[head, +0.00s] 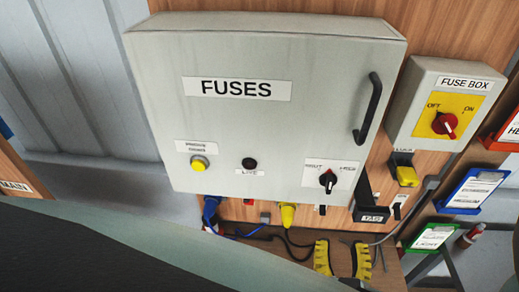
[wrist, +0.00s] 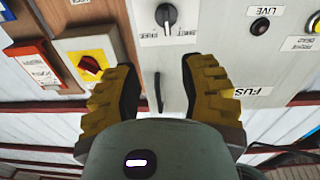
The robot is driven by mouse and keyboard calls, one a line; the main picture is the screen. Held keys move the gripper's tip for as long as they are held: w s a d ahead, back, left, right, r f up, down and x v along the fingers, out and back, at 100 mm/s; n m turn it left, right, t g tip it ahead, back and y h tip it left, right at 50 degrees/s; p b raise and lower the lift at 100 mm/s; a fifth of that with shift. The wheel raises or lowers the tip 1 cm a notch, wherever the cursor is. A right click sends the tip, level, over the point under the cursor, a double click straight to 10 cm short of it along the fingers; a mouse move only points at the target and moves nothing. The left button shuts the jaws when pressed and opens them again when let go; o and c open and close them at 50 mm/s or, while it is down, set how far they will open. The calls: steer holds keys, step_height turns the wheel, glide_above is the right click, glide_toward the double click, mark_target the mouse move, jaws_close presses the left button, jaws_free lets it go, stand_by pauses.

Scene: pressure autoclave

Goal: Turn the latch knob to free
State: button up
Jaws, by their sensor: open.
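The latch knob (head: 328,181) is a small black rotary knob at the lower right of the grey FUSES cabinet door (head: 240,130). A white label with two words sits above it; the words are too blurred to read surely, and I cannot tell which one the knob points to. My gripper (head: 342,260) shows below the cabinet in the head view, its two yellow ridged fingers apart and empty. In the wrist view, which is upside down, my gripper (wrist: 160,72) is open, and the knob (wrist: 166,16) lies beyond the fingertips, roughly between them, not touched.
A black door handle (head: 368,108) stands out at the door's right side. A yellow button (head: 199,163) and a dark lamp (head: 249,163) are left of the knob. The fuse box (head: 418,92) with a red switch is at the right. Plugs and cables hang below the cabinet.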

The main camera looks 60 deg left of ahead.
mark_target(329, 190)
steer(key=shift+g, duration=0.4)
steer(key=x, duration=1.4)
steer(key=shift+s+a+f+b, duration=0.1)
steer(key=shift+s+a+b, duration=0.1)
steer(key=shift+a+b, duration=0.1)
steer(key=shift+w+a+f, duration=0.1)
steer(key=shift+w+a, duration=0.35)
steer(key=shift+o, duration=0.2)
jaws_close()
